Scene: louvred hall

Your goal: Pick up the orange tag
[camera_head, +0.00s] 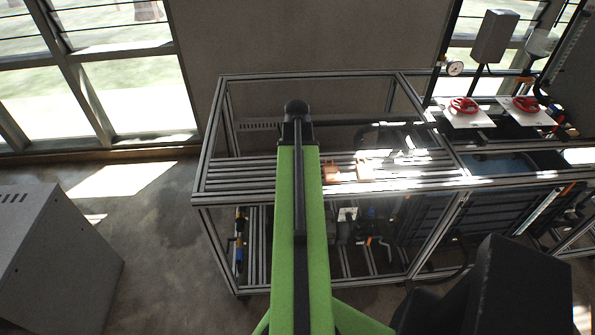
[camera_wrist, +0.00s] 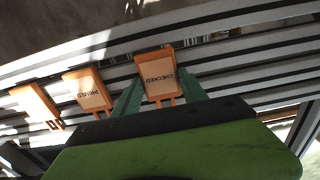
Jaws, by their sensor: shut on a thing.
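Several orange tags with pale label faces show in the wrist view. The orange tag marked CHECKED (camera_wrist: 157,74) is between the two green fingers of my gripper (camera_wrist: 158,88), which is shut on it. Its lettering is upside down in this view. A second tag, marked PRIMED (camera_wrist: 88,91), is apart to the left. A third tag (camera_wrist: 35,103) is farther left, its lettering too unclear to read. In the head view, two orange things (camera_head: 330,172) (camera_head: 364,168) show right of my arm, which hides my gripper there. I cannot tell whether the held tag is clear of the rack.
A metal-framed rack (camera_head: 215,186) with slatted rails stands ahead. Red handwheels (camera_head: 464,105) on pale plates and a gauge (camera_head: 455,68) are at right. A grey cabinet (camera_head: 55,255) stands at left. Open floor (camera_head: 160,235) lies between cabinet and rack.

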